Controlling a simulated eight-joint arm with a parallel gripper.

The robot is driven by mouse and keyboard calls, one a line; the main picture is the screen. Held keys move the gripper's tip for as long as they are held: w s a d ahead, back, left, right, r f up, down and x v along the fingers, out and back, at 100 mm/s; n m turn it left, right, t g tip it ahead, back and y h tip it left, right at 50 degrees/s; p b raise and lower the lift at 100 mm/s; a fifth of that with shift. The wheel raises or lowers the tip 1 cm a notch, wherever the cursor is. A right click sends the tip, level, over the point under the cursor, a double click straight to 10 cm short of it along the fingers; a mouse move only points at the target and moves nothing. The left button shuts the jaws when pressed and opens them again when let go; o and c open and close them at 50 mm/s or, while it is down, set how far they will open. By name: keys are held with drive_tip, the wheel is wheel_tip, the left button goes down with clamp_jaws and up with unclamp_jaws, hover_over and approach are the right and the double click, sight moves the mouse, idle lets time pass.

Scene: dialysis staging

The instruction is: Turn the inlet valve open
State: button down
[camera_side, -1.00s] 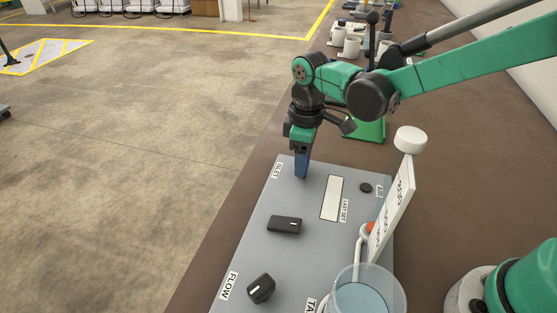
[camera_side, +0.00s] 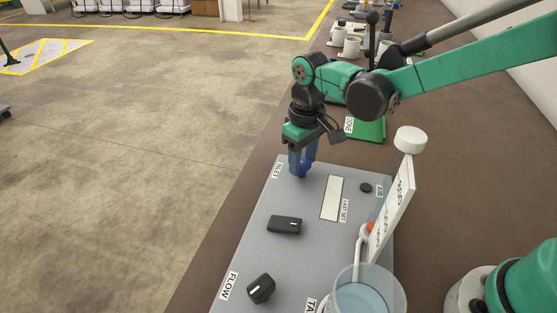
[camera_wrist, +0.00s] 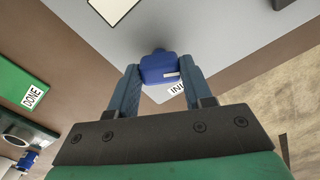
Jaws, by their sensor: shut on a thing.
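The inlet valve is a blue knob (camera_wrist: 158,68) with a pale mark, standing on the grey panel (camera_side: 259,253) beside the INLET label (camera_side: 277,171). My gripper (camera_side: 302,171) points down at the far left corner of the panel. Its two blue-grey fingers are shut on the knob, one on each side, as the wrist view shows. In the side view the knob (camera_side: 305,168) is partly hidden by the fingers.
A black switch (camera_side: 285,225) and a black FLOW knob (camera_side: 261,289) are nearer on the panel. A clear beaker (camera_side: 369,293) and a tilted white sign (camera_side: 393,213) stand on the right. A green DONE mat (camera_side: 367,130) lies behind.

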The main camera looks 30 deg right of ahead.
sight(303, 161)
drive_tip(key=m, duration=1.2)
drive_tip(key=shift+m, duration=0.3)
idle(0.4)
drive_tip(key=shift+c, duration=1.8)
unclamp_jaws()
drive_tip(key=shift+r, duration=2.85)
